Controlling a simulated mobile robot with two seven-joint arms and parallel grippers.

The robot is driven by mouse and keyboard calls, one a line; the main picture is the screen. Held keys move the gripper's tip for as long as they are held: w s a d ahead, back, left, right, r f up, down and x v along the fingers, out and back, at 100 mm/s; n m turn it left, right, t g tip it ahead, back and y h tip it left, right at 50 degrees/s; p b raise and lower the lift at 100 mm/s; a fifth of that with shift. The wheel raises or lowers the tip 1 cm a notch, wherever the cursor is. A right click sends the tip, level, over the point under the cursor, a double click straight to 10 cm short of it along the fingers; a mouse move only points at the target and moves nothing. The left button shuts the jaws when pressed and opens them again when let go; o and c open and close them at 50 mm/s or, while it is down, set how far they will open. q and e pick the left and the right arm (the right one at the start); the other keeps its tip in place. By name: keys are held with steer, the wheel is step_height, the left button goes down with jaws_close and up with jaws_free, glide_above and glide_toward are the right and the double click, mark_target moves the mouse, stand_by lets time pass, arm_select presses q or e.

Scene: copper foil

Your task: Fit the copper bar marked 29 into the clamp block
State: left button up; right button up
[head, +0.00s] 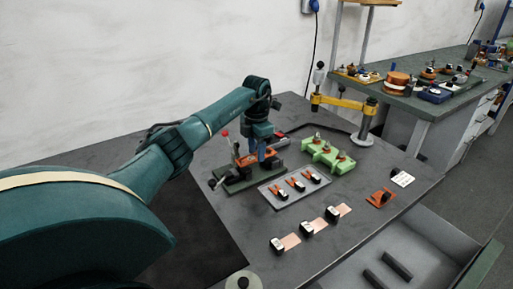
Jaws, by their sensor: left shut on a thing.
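Three flat copper bars with black-and-white tagged ends lie in a row at the front: a near one (292,241), a middle one (318,225) and a far one (345,210). The tag numbers are too small to read. A light green block (328,156) with several knobs stands behind. My right gripper is out of view.
A grey tray (273,200) holds three orange pieces with black ends. An orange bracket (380,198) and a white card (402,178) lie at right. A yellow arm on a post (344,105) stands at the back. An open drawer (400,250) juts out at front right.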

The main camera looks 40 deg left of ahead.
arm_select(q)
steer(key=shift+f, duration=0.1)
steer(key=shift+w+f, duration=0.1)
steer(key=shift+f, duration=0.45)
stand_by(0.7)
steer(key=shift+f+b, duration=0.25)
steer(key=shift+b, duration=0.05)
stand_by(0.5)
steer(key=shift+f, duration=0.25)
stand_by(0.6)
steer(key=o, duration=0.8)
steer(key=shift+r, duration=0.15)
